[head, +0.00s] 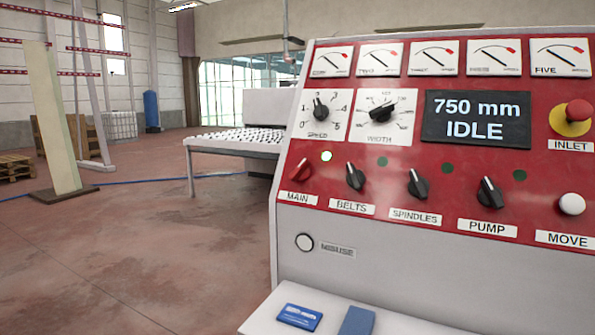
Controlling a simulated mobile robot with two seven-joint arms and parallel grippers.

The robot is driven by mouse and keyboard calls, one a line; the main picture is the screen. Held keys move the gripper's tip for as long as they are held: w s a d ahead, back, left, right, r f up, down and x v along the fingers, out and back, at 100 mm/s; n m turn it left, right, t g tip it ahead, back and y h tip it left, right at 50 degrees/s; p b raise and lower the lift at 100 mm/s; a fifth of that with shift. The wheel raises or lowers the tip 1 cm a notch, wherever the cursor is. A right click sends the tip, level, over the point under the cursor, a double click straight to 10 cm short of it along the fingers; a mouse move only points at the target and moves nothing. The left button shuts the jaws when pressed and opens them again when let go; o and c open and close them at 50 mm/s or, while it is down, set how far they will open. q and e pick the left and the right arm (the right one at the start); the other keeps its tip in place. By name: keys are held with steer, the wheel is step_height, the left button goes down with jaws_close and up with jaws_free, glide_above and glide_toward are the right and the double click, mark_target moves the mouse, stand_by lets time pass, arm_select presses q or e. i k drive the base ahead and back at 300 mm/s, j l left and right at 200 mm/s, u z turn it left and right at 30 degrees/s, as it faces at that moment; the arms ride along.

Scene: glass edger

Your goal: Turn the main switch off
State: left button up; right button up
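The main switch (300,170) is a red rotary knob at the lower left of the red control panel (400,165), above a label reading MAIN. Its pointer is tilted up to the right. A lamp (327,156) up and to the right of it is lit whitish. The display (476,120) reads "750 mm IDLE". Neither of my grippers shows in the head view.
Black knobs for belts (355,177), spindles (418,184) and pump (489,193) sit right of the main switch. A white shelf (262,318) with blue items juts out below the panel. Open floor (150,240) lies to the left.

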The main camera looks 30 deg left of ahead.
mark_target(302, 172)
steer(key=j+z, duration=0.1)
steer(key=j, duration=1.9)
